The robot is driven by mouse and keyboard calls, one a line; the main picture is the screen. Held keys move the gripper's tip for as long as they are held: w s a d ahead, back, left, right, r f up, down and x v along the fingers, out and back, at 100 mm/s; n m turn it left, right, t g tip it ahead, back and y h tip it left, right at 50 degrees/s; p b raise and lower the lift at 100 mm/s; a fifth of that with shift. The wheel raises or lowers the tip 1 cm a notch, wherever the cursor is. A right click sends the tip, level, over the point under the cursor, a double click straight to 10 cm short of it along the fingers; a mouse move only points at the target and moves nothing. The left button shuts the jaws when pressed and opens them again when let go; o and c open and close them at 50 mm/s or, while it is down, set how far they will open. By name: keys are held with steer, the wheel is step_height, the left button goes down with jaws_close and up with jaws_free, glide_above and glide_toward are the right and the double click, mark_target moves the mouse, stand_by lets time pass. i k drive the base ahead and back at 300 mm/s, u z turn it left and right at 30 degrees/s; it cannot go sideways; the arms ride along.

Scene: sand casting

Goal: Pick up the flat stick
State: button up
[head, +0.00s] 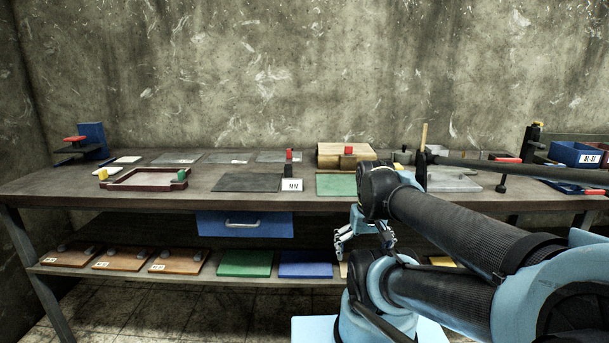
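A thin light-wood stick (424,136) shows upright at the back right of the workbench. It looks like the flat stick, but its lower part is hidden behind my arm, and I cannot tell what supports it. My gripper (365,244) hangs in front of the bench's front edge, below the tabletop and left of the stick. Its fingers point down and are spread apart, with nothing seen between them. The gripper is well apart from the stick.
The workbench (210,182) holds a dark red frame (145,180), a dark plate (247,182), a green mat (336,184) and a wooden block (345,154). Blue bins (574,154) stand at the right. A blue drawer (244,224) and a lower shelf (210,276) with boards lie beneath.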

mark_target(421, 146)
steer(key=z, duration=0.85)
